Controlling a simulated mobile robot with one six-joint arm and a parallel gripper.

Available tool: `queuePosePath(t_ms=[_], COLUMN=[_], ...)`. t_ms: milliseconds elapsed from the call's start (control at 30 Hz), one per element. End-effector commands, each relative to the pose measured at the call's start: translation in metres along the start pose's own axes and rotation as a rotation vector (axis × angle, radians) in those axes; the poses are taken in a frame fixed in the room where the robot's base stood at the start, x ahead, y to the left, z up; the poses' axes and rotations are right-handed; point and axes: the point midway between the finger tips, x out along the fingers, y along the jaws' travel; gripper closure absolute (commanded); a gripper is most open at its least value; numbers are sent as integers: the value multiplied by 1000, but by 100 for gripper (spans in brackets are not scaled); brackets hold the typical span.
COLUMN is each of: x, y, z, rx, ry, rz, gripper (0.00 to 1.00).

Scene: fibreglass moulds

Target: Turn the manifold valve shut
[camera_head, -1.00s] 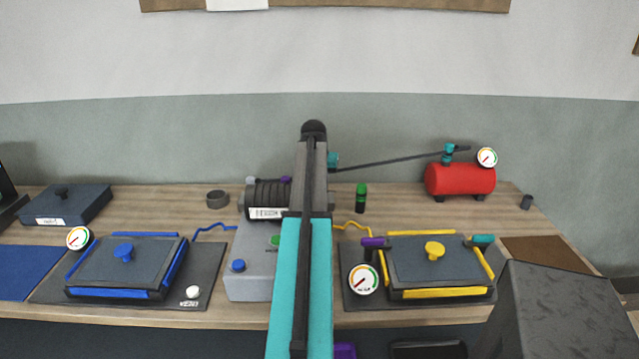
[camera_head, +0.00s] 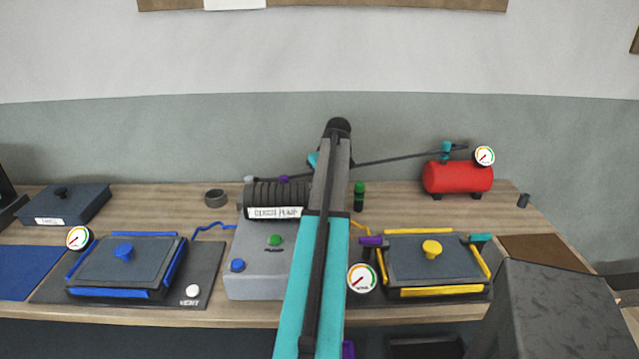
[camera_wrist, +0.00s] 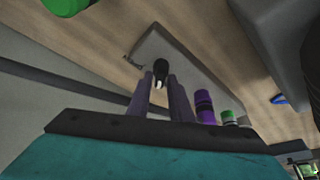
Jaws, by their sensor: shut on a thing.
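My gripper (camera_wrist: 160,78) shows in the wrist view with its two grey-purple fingers close together. A small black handle with a pale tip (camera_wrist: 160,72) sits between the fingertips, over a pale grey plate (camera_wrist: 190,55). I take it to be the manifold valve's handle; its turn angle is not clear. In the head view my own arm hides the fingers and the valve.
A purple-and-black cylinder (camera_wrist: 205,106) and a green-capped one (camera_wrist: 228,117) stand close right of the fingers. In the head view the grey pump box (camera_head: 262,265), blue mould (camera_head: 125,262), yellow mould (camera_head: 430,262) and red tank (camera_head: 458,178) crowd the bench.

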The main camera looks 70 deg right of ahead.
Motion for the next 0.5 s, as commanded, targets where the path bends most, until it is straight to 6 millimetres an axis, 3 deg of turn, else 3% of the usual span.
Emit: queuePosePath(t_ms=[500], x=[2], y=[2], z=[3], rx=[-198], ry=[-7], rz=[-85], gripper=[100])
